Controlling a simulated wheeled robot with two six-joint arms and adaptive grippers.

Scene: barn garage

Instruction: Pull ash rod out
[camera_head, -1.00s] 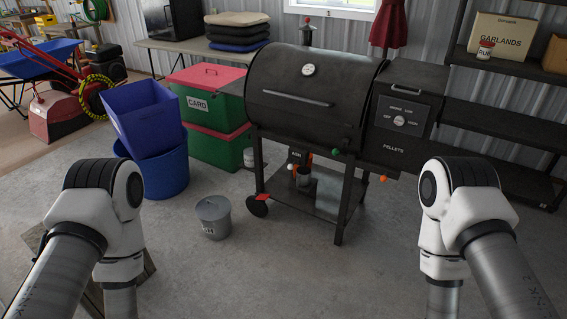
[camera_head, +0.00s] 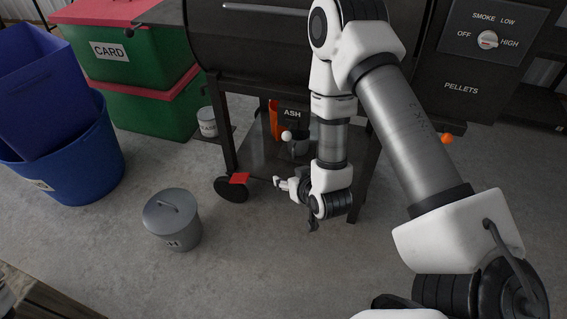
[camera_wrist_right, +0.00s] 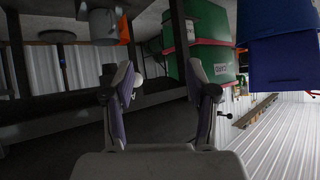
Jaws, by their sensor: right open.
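In the right wrist view a white ball (camera_wrist_right: 137,80) appears between the fingers, closer to the left one. My right gripper (camera_head: 295,205) is open and empty, below the ball and in front of the grill's lower shelf. It also shows in the right wrist view (camera_wrist_right: 160,82), fingers spread. My left gripper is out of view.
A lidded grey ash bucket (camera_head: 172,222) stands on the floor at left. The grill's wheel (camera_head: 231,189), a grill leg (camera_head: 222,130) and the lower shelf (camera_head: 262,158) are near my right gripper. Blue (camera_head: 75,165) and green bins (camera_head: 150,105) stand at left.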

